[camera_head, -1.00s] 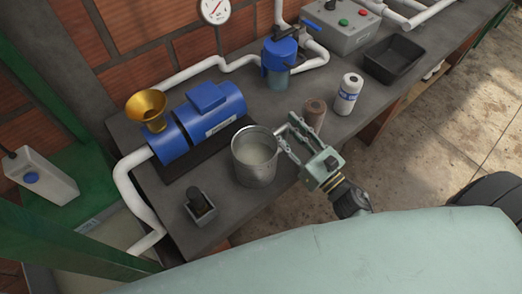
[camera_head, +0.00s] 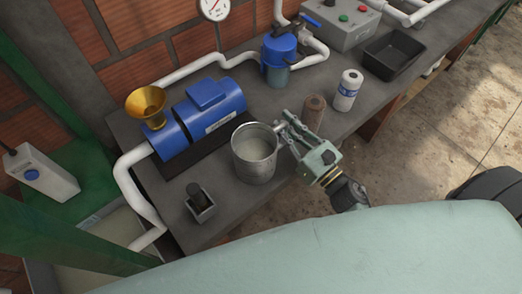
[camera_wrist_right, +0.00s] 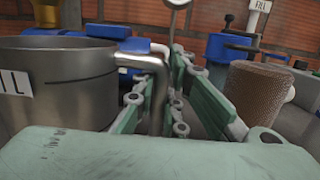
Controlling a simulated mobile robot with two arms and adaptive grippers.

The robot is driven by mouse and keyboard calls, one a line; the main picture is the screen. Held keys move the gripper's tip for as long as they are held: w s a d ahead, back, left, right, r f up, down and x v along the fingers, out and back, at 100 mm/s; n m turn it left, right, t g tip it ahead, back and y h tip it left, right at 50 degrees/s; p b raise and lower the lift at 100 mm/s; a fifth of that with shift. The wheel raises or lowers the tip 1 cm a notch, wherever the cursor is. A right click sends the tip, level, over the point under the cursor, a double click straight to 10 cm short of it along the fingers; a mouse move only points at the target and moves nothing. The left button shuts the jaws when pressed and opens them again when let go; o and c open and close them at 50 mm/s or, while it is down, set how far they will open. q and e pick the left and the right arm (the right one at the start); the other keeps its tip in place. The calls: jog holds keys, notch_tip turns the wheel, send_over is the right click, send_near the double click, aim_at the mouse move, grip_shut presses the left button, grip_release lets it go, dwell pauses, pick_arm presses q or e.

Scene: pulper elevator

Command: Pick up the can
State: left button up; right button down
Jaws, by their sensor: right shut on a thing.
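The metal can (camera_head: 256,172) is an open, upright, bucket-like vessel with pale liquid in it, at the front of the dark bench in the head view. Its bent metal side handle (camera_wrist_right: 158,80) and part of a white label ending in "IL" show in the right wrist view, with the can's wall (camera_wrist_right: 75,92) at left. My right gripper (camera_head: 283,125) is at the can's right side, shut on the handle between its green fingers. I cannot tell whether the can's base touches the bench. My left gripper is not in view.
A brown cylinder (camera_head: 314,112) stands close beyond my right gripper, and a white bottle (camera_head: 347,90) is farther right. A blue pump (camera_head: 205,122) with a brass funnel (camera_head: 146,103) is behind the can. A small box (camera_head: 200,205) sits front left. A black tray (camera_head: 393,55) lies back right.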

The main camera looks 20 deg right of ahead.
jog(key=shift+r, duration=0.15)
dwell(0.3)
jog(key=shift+r, duration=0.9)
notch_tip(320, 180, up, 2)
jog(key=shift+r, duration=0.15)
jog(key=s+d+r+b, duration=0.2)
jog(key=s+d+r, duration=0.4)
jog(key=d, duration=0.3)
jog(key=shift+s+d+r, duration=0.15)
jog(key=shift+s+r, duration=0.25)
jog(key=shift+s, duration=0.1)
